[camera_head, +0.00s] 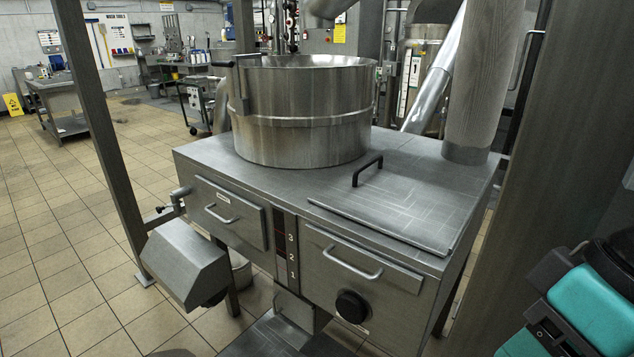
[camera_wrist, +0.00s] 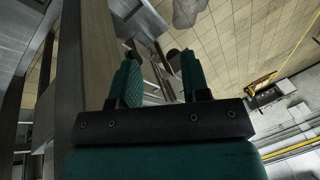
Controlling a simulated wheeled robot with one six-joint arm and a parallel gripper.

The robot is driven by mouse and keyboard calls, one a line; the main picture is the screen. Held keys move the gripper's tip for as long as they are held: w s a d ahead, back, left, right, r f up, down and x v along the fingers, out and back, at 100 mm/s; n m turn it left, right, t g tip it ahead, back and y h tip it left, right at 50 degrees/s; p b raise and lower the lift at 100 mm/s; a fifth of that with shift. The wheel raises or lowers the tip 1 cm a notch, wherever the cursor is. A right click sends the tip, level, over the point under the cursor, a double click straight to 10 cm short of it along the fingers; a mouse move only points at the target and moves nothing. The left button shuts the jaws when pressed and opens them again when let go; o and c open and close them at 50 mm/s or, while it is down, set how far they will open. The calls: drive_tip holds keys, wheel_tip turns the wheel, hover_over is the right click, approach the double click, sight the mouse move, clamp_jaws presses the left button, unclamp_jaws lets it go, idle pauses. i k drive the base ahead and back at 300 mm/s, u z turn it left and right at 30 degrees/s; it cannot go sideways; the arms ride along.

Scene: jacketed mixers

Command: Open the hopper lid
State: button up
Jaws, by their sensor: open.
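The hopper lid (camera_head: 415,212) is a flat grey metal plate on the top right of the steel machine (camera_head: 230,160) in the head view. It lies flat, level with the machine top. A black bar handle (camera_head: 368,170) stands up near its far left edge. My gripper (camera_wrist: 158,62) shows in the wrist view with its two green fingers apart and nothing held between them. The lid cannot be made out in the wrist view. In the head view only teal and black parts of my arm show at the lower right, away from the lid; my fingertips are not seen there.
A large open steel drum (camera_head: 305,110) stands behind the lid on the machine. A vertical pipe (camera_head: 477,80) rises at the back right corner. Thick posts stand at left (camera_head: 100,130) and right (camera_head: 560,180). The machine front has drawer handles and a black knob (camera_head: 352,306).

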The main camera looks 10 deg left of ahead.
sight(427, 203)
drive_tip(key=u, duration=0.05)
drive_tip(key=k, duration=1.05)
drive_tip(key=u, duration=1.6)
drive_tip(key=i, duration=1.25)
drive_tip(key=z, duration=0.75)
drive_tip(key=i, duration=0.6)
drive_tip(key=z, duration=0.75)
